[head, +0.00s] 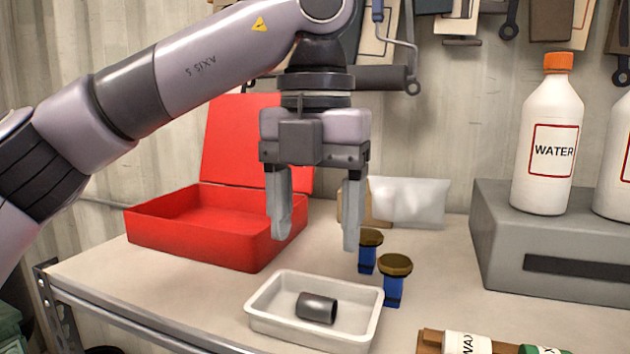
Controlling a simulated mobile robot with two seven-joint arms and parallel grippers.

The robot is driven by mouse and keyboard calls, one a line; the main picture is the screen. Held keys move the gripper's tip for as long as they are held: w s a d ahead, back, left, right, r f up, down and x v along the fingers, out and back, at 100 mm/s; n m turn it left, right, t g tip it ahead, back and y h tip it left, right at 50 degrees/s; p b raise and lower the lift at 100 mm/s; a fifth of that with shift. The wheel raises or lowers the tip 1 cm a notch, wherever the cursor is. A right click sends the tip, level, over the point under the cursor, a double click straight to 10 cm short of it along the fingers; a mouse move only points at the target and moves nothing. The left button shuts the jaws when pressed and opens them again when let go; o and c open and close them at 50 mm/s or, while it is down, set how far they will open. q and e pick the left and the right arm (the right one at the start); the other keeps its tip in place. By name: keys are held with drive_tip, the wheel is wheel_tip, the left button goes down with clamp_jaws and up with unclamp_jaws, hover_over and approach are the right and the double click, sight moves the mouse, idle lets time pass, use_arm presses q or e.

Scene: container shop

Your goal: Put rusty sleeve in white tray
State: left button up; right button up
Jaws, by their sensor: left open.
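A dark grey metal sleeve (316,308) lies on its side inside the white tray (262,320), near the tray's middle. The sleeve looks grey, and I cannot make out rust on it. The tray stands near the front of the bench. My left gripper (317,240) points down above the back of the tray, with its fingers apart and nothing between them. It does not touch the sleeve. My right gripper is not in view.
An open red box (195,245) stands behind and left of the tray. Two blue pieces with brass tops (394,284) stand right of it. A grey block (540,255) at right carries white water bottles (548,140). A wax container (466,343) lies at the front.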

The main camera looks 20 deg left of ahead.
use_arm(q)
drive_tip(key=shift+r, duration=1.9)
